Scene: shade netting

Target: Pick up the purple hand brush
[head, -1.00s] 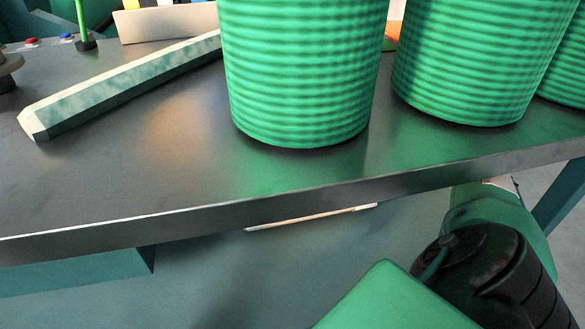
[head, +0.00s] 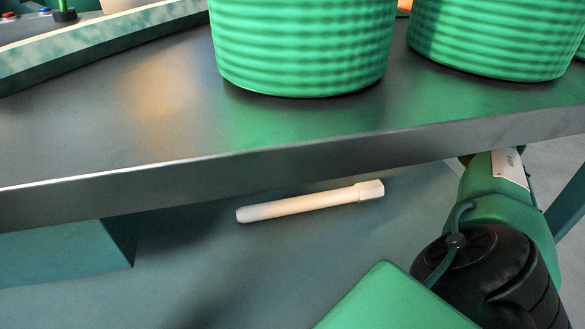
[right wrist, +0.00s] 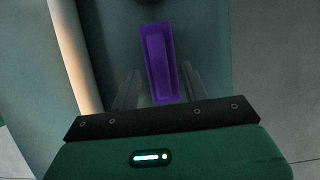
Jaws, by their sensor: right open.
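The purple hand brush (right wrist: 160,60) shows in the right wrist view as a long purple block, standing roughly lengthwise in the picture. My right gripper (right wrist: 160,72) is open, with one finger on each side of the brush's near part. Gaps show between the brush and both fingers; I cannot tell how far the brush lies beyond the fingertips. In the head view neither the brush nor the right gripper shows; my right arm reaches down at the right, by the table edge. My left gripper is in neither view.
A grey table (head: 150,130) crosses the head view, bearing green ribbed pots (head: 300,45) and a long beam (head: 90,45). A pale rod (head: 310,203) lies below its edge. A pale pole (right wrist: 72,50) stands close left of the gripper in the wrist view.

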